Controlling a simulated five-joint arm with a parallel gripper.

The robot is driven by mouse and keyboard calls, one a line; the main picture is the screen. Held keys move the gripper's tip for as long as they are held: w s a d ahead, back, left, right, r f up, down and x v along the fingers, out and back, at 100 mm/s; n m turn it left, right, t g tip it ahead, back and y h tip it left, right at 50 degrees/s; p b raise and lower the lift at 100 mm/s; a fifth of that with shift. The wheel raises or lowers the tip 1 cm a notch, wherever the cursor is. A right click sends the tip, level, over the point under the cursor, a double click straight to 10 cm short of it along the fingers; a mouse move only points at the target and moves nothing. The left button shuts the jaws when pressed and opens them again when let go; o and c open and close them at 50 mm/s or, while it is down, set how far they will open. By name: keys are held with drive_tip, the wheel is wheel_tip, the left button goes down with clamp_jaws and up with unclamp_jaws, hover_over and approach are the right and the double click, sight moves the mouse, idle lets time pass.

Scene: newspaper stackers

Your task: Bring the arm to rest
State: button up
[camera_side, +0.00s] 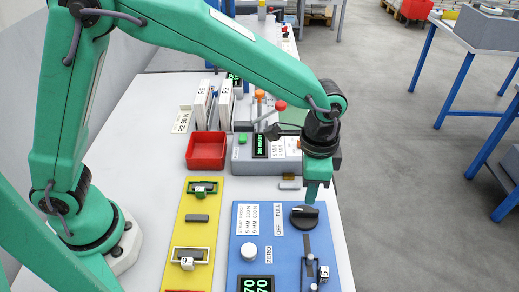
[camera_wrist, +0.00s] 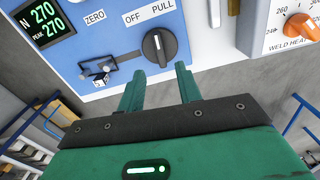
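My gripper (camera_wrist: 157,75) is open in the wrist view. Its two green fingers stand apart, with nothing held between them. A black rotary knob (camera_wrist: 157,47) on the blue and white panel lies just beyond the fingertips, near the PULL marking. In the side view my gripper (camera_side: 312,199) points down close above the same knob (camera_side: 304,218). I cannot tell from the side view whether the fingers touch the knob. My green arm reaches over the bench from the left, bent downward at the wrist.
The blue panel (camera_side: 245,253) also carries a white ZERO button (camera_side: 249,251) and a display (camera_wrist: 50,22) reading 270. A yellow strip (camera_side: 195,218), a red tray (camera_side: 206,150) and a grey device (camera_side: 283,146) stand nearby. White bench surface (camera_side: 150,130) is bare at left.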

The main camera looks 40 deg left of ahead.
drive_tip(key=a+r+n+t, duration=0.1)
drive_tip(key=a+r+n, duration=0.1)
drive_tip(key=a+r, duration=0.55)
drive_tip(key=s+a+r+n+t, duration=0.2)
drive_tip(key=s+a+r+n, duration=0.1)
drive_tip(key=s+a, duration=0.4)
drive_tip(key=s+a+r+n+t, duration=0.2)
drive_tip(key=s+a+n, duration=0.3)
drive_tip(key=s+a, duration=0.3)
drive_tip(key=a, duration=0.4)
drive_tip(key=shift+a+r+t, duration=0.2)
drive_tip(key=shift+r+t, duration=0.1)
drive_tip(key=shift+r, duration=0.1)
